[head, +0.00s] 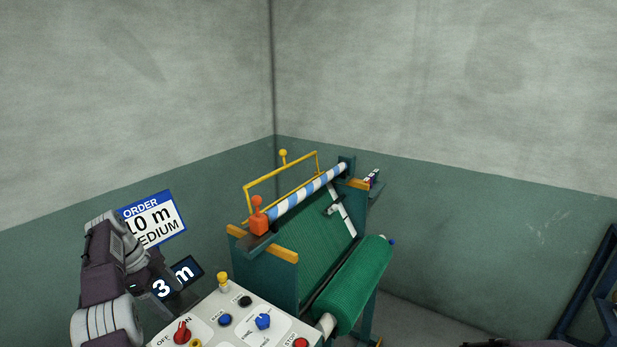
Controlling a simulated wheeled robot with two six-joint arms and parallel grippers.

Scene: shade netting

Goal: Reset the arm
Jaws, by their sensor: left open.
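My left arm rises at the left of the head view and bends over. The gripper is left of the white control panel (240,322) and looks empty. Of my right arm, at most a dark sliver shows at the bottom edge, and its gripper is out of view.
The netting machine has a green roll (352,285), a striped blue and white bar (308,192), a yellow frame (282,181) and an orange handle (258,215). The panel has several knobs. An order sign (160,218) stands behind my left arm. A blue frame (603,300) is at right.

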